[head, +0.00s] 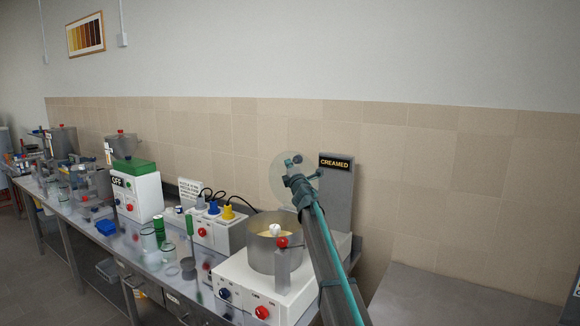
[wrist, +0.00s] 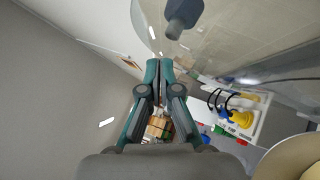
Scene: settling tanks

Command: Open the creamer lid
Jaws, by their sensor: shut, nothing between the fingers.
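The creamer is an open metal pot (head: 262,258) on a white control box, with pale cream inside, in the head view. Its clear round lid (head: 280,181) stands raised, roughly upright, above and behind the pot. The clear lid also fills the top of the wrist view (wrist: 225,50), with a dark knob (wrist: 184,14) on it. My gripper (wrist: 159,66) is shut and empty, its fingertips just below the lid's edge area and apart from the knob. In the head view my gripper overlaps the lid's right side; whether they touch is unclear. The pot's rim (wrist: 285,150) shows at lower right.
A red ball knob (head: 282,242) sits at the pot's front. Left are a socket box (head: 222,232) with plugs and cables, glass jars and an OFF box (head: 137,194). An empty metal surface (head: 440,300) lies right.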

